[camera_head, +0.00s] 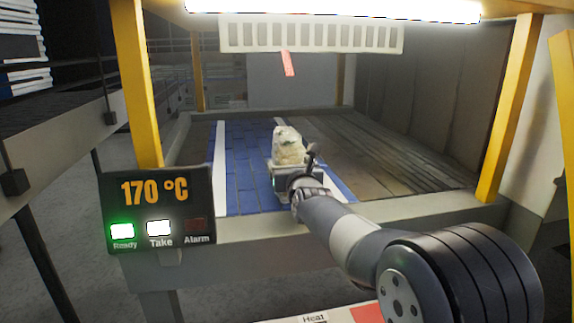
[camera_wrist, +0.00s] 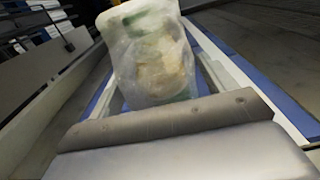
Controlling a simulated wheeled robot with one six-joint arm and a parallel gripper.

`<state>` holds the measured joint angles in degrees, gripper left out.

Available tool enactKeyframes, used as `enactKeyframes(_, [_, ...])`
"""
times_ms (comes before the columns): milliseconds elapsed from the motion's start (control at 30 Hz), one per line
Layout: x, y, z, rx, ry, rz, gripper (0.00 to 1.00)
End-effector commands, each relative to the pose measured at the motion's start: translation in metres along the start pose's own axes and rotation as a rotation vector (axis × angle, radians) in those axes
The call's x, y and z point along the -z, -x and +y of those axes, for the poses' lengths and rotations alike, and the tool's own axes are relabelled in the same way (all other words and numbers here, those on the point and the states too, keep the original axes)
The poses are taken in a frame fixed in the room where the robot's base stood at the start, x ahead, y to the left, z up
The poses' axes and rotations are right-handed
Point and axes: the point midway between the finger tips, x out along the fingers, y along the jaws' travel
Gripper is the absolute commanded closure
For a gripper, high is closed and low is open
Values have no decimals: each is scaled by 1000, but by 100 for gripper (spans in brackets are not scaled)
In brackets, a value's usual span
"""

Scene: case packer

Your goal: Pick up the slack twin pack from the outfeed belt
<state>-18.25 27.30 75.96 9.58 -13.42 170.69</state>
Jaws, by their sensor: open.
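The twin pack (camera_head: 288,146) is a pale, wrinkled, see-through bag with some green and tan inside. It stands on the blue outfeed belt (camera_head: 243,181) in the head view. In the wrist view the pack (camera_wrist: 155,55) fills the upper middle, just beyond the grey metal jaw plate. My gripper (camera_head: 290,170) is at the near side of the pack, low over the belt. The gripper (camera_wrist: 165,120) is open. I cannot tell whether it touches the pack. The lower part of the pack is hidden behind the gripper.
A display (camera_head: 157,208) reads 170 °C, with green Ready and white Take lamps lit and Alarm dark. Yellow posts (camera_head: 136,85) frame the opening. A white slatted bar (camera_head: 310,36) with a red tag (camera_head: 288,63) hangs above. White rails (camera_head: 219,168) edge the belt.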

Motion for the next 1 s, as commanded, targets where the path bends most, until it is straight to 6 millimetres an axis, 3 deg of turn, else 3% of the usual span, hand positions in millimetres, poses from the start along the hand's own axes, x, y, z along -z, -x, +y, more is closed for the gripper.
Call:
enactKeyframes(200, [-1,-24,-1,0,0,0,21])
enactKeyframes(533, [1,-28,-1,0,0,0,21])
enactKeyframes(1000, [1,-28,-1,0,0,0,59])
